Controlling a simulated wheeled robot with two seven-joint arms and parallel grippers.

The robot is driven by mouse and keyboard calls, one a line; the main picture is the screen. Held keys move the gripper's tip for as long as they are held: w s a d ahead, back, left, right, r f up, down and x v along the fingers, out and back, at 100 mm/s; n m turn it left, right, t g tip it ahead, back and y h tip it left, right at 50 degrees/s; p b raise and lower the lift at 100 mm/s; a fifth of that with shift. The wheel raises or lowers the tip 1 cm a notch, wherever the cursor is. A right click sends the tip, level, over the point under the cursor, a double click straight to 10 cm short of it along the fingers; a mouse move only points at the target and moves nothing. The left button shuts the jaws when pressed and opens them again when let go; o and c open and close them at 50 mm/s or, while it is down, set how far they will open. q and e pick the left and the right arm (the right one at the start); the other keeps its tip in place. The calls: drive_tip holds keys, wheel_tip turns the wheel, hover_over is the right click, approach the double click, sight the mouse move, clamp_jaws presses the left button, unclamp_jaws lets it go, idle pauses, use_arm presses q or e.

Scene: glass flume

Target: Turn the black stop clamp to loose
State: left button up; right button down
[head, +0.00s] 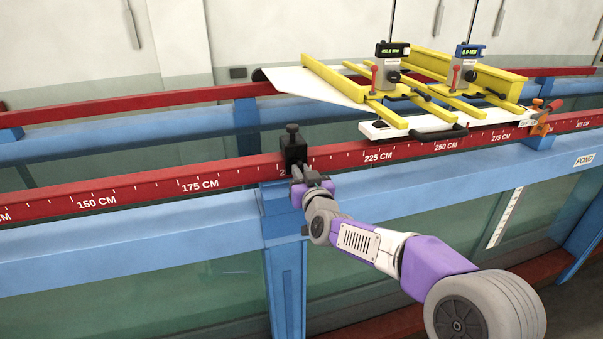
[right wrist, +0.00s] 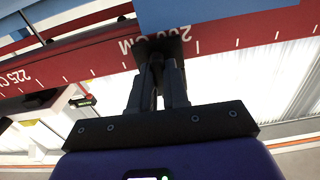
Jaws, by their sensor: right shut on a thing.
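The black stop clamp (head: 293,148) sits on the red rail near the 200 cm mark, with a dark screw knob standing up from its top. My right gripper (head: 298,174) reaches it from the front and below. In the right wrist view the fingers (right wrist: 158,68) are close together, shut on a small dark part at the front of the clamp (right wrist: 172,46). The fingers hide most of that part, so its exact angle cannot be told. My left gripper is in neither view.
The red rail (head: 130,191) with a centimetre scale runs along the blue flume frame (head: 150,237). A carriage with yellow bars (head: 335,78) and two gauges stands on the rails to the right. An orange clamp (head: 541,126) sits further right. The rail left of the black clamp is clear.

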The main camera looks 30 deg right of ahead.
drive_tip(key=n+p, duration=0.2)
drive_tip(key=n, duration=1)
drive_tip(key=shift+n+p, duration=0.3)
drive_tip(key=shift+p, duration=0.1)
idle(0.3)
drive_tip(key=c, duration=1.1)
unclamp_jaws()
drive_tip(key=shift+b+v, duration=0.6)
drive_tip(key=shift+v, duration=3.2)
drive_tip(key=shift+f, duration=0.1)
